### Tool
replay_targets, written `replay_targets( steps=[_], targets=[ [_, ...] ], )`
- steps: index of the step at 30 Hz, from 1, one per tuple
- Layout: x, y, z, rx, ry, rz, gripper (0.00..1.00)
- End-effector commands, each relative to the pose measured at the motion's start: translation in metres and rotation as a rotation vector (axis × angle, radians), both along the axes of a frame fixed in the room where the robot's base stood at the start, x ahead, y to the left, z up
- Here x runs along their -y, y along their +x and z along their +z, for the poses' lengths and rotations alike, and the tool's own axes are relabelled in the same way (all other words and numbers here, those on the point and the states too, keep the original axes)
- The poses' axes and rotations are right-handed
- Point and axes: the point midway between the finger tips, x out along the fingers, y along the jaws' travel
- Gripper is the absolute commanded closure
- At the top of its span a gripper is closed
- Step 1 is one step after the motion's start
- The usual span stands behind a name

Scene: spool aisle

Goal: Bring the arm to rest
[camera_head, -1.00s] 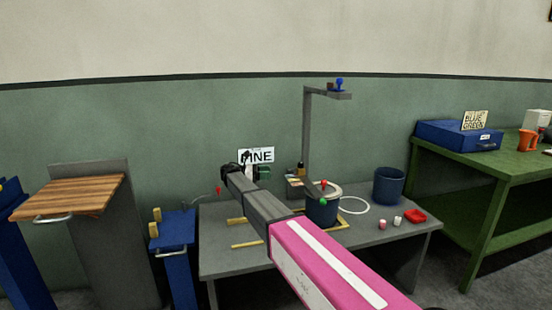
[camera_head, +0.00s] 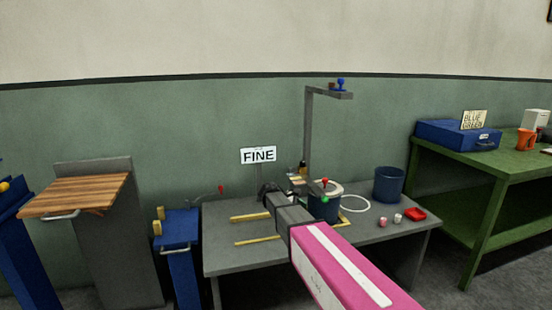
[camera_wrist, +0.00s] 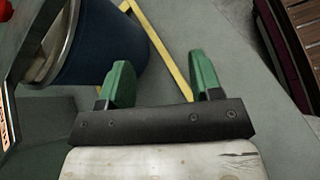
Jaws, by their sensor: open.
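My gripper (camera_wrist: 162,85) shows in the wrist view with two green fingers spread apart and nothing between them. In the head view my pink and grey arm reaches in from the bottom right over the grey table, and its fingers are hard to make out at the far end. In the wrist view a dark blue pot (camera_wrist: 105,50) stands at the upper left, beside the left finger. In the head view the same pot (camera_head: 322,208) stands just right of my arm's end, partly hidden by it.
The grey table (camera_head: 225,258) carries yellow strips (camera_head: 258,240), a tall grey post (camera_head: 308,130), a blue bucket (camera_head: 389,185), a red dish (camera_head: 415,214) and a FINE sign (camera_head: 258,155). A green bench (camera_head: 490,170) stands right; a blue cart (camera_head: 180,240) and wooden-topped stand (camera_head: 75,195) stand left.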

Motion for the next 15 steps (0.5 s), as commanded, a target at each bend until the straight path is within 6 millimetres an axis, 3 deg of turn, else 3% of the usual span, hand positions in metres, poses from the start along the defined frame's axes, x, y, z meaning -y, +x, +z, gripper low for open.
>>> replay_targets(
  steps=[1, 6, 12, 15],
  targets=[
    [0.024, -0.036, -0.015, 0.047, 0.084, -0.054, 0.41],
    [0.066, -0.117, -0.067, 0.249, 0.395, -0.319, 0.41],
    [0.082, -0.203, -0.1, 0.472, 0.702, -0.731, 0.41],
    [0.082, -0.23, -0.105, 0.551, 0.803, -0.915, 0.41]
  ],
)
